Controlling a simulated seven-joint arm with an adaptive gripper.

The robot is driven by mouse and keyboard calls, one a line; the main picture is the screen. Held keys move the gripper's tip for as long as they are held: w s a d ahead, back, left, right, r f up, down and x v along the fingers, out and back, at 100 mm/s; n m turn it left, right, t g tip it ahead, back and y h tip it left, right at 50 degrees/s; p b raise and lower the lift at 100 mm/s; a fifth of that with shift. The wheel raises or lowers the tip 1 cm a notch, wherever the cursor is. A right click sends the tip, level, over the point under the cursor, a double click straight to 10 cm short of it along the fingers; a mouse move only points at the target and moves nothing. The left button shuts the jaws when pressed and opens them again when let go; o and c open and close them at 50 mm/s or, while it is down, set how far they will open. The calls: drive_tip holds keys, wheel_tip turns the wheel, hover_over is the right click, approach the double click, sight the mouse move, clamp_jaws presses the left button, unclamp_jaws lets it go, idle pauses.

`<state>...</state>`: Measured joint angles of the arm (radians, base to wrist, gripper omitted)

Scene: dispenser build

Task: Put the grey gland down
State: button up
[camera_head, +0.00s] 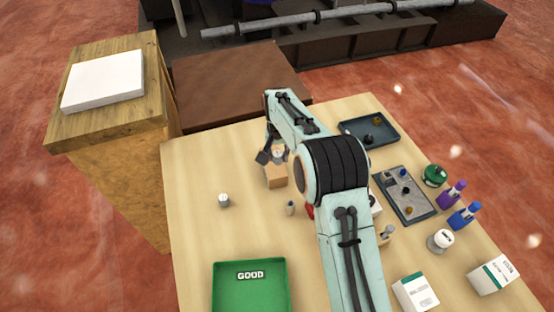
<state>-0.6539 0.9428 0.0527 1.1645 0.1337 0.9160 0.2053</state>
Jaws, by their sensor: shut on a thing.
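My gripper (268,156) is at the far middle of the table, left of my arm's elbow and just above and behind a small wooden block (276,178). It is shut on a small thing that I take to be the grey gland. The fingers and wrist hide most of it, so its shape and tilt cannot be made out. I cannot tell whether it touches the block.
A small grey-white cylinder (224,200) stands left on the table and a small bottle-like piece (290,208) nearer the middle. A green GOOD tray (250,302) is at the front. The left table is mostly clear.

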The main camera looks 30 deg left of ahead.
sight(277, 169)
drive_tip(key=shift+w+a+f, duration=0.35)
drive_tip(key=shift+w+f, duration=0.05)
drive_tip(key=shift+f, duration=0.15)
drive_tip(key=shift+w+f, duration=0.1)
drive_tip(key=shift+f, duration=1.55)
drive_tip(key=shift+f, duration=0.1)
drive_tip(key=o, duration=0.8)
drive_tip(key=shift+o, duration=0.2)
drive_tip(key=r, duration=0.4)
drive_tip(key=s+r, duration=0.1)
drive_tip(key=r, duration=0.7)
drive_tip(key=shift+s+d+r, duration=0.1)
drive_tip(key=shift+s+d, duration=0.1)
